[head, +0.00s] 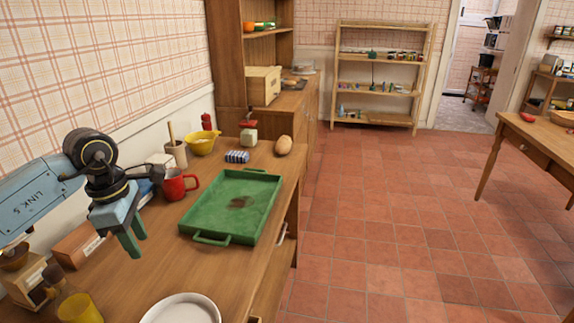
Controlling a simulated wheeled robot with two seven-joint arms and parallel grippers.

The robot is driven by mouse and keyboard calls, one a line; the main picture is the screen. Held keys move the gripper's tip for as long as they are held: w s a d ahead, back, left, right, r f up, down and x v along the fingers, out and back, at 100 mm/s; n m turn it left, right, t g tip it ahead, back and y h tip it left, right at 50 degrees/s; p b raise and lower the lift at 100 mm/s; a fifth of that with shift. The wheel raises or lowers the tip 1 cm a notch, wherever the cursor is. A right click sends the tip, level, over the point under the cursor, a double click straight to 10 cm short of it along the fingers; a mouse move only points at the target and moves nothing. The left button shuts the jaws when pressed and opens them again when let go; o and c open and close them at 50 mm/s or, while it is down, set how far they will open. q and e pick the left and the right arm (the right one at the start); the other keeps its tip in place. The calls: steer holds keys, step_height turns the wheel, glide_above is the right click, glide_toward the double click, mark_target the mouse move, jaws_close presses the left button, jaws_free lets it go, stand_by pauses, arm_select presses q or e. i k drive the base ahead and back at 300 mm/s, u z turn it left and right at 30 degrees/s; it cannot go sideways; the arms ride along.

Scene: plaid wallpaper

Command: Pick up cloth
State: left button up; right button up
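A small folded cloth (237,156) with blue and white stripes lies on the wooden counter (165,258), just behind the far edge of a green tray. It is fully visible in the head view. My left gripper (139,246) hangs above the counter at the left, pointing down, nearer to me than the cloth and well apart from it. Its two green fingers show apart with nothing between them. My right gripper is not in view.
The green tray (262,190), with a dark stain, and a red mug (174,187) lie between gripper and cloth. A yellow bowl (201,146), a grinder (249,134) and a brown egg-shaped item (284,145) surround the cloth. A white plate (182,310) stands near the front.

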mark_target(234, 156)
steer(key=z, duration=3.9)
steer(key=i, duration=0.1)
steer(key=u, duration=2.85)
steer(key=i, duration=2.05)
steer(key=u, duration=0.45)
steer(key=i, duration=1.7)
steer(key=u, duration=2.05)
steer(key=i, duration=0.85)
steer(key=u, duration=0.7)
